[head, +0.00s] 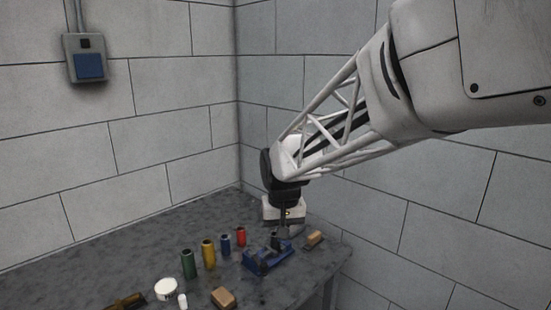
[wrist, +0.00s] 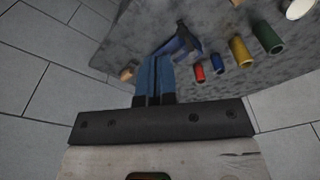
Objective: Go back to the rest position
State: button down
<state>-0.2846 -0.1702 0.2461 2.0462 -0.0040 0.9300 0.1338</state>
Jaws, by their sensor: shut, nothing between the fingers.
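My gripper (head: 284,231) hangs pointing down over the back right part of the workbench (head: 215,232), close above a blue vise-like tool (head: 268,259). In the wrist view, my gripper (wrist: 154,62) shows two blue fingers pressed together with nothing between them. The blue tool (wrist: 184,42) shows just beyond the fingertips there. I cannot tell whether the fingers touch it.
Green (head: 188,264), yellow (head: 208,253), blue (head: 226,244) and red (head: 241,236) cylinders stand left of the tool. Tan blocks (head: 223,297) (head: 314,239) and a white round piece (head: 166,289) lie around. Block walls rise behind; a switch box (head: 87,58) hangs left.

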jog(key=s+d, duration=0.5)
jog(key=s, duration=0.4)
jog(key=s+d+m+t, duration=0.1)
jog(key=s+d, duration=0.5)
jog(key=s, duration=0.3)
jog(key=s+d+r+m, duration=0.1)
jog(key=s+d, duration=0.5)
jog(key=s, duration=0.3)
jog(key=shift+t, duration=0.3)
